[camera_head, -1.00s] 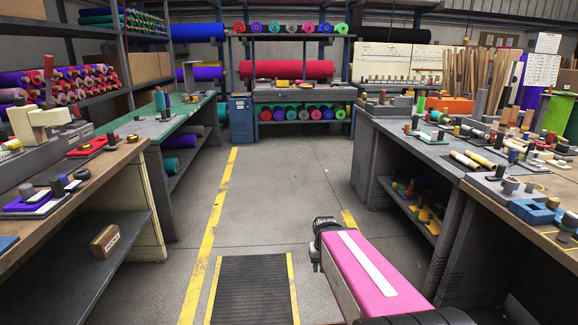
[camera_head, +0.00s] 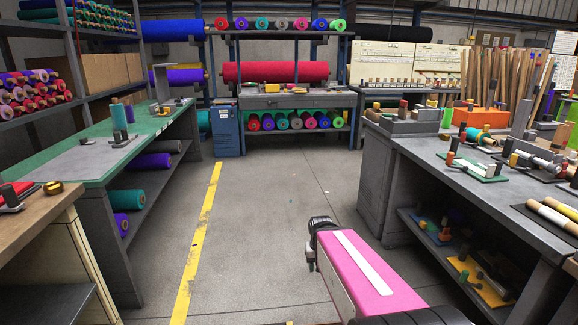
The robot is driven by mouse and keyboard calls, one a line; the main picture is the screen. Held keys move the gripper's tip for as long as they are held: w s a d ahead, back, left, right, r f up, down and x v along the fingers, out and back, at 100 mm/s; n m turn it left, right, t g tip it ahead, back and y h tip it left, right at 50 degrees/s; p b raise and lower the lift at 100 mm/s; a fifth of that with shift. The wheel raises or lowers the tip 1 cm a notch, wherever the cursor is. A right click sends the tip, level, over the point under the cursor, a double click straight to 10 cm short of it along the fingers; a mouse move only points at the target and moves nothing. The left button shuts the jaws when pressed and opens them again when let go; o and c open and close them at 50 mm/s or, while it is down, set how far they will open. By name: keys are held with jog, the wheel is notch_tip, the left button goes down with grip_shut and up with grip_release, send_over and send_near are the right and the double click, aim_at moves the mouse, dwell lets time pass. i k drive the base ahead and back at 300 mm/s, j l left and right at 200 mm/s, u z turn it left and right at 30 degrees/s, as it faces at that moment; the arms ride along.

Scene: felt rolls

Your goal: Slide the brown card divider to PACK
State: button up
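I cannot make out the brown card divider or any PACK marking in the head view. My arm (camera_head: 368,278), pink with a white stripe and a black joint at its far end, shows at the bottom, right of centre. My gripper's fingers do not show. The back bench (camera_head: 285,101) stands across the far end, with a large red felt roll above it and several coloured rolls on the shelf below.
A green-edged bench (camera_head: 75,165) runs along the left, with rolls beneath. Grey benches (camera_head: 440,150) with small fixtures and rolls stand on the right. A blue cabinet (camera_head: 226,128) is left of the back bench. The floor (camera_head: 275,200) between is clear, with a yellow line.

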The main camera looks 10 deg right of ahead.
aim_at(377, 106)
jog(key=i+z, duration=0.3)
jog(key=i, duration=0.2)
jog(key=i+j+z, duration=0.15)
jog(key=i+z, duration=0.2)
jog(key=i, duration=0.15)
jog(key=i+j+z, duration=0.3)
jog(key=i, duration=0.2)
jog(key=i+j+z, duration=0.1)
jog(key=j, duration=0.25)
jog(key=i+j+z, duration=0.1)
jog(key=j, duration=0.25)
jog(key=i, duration=0.1)
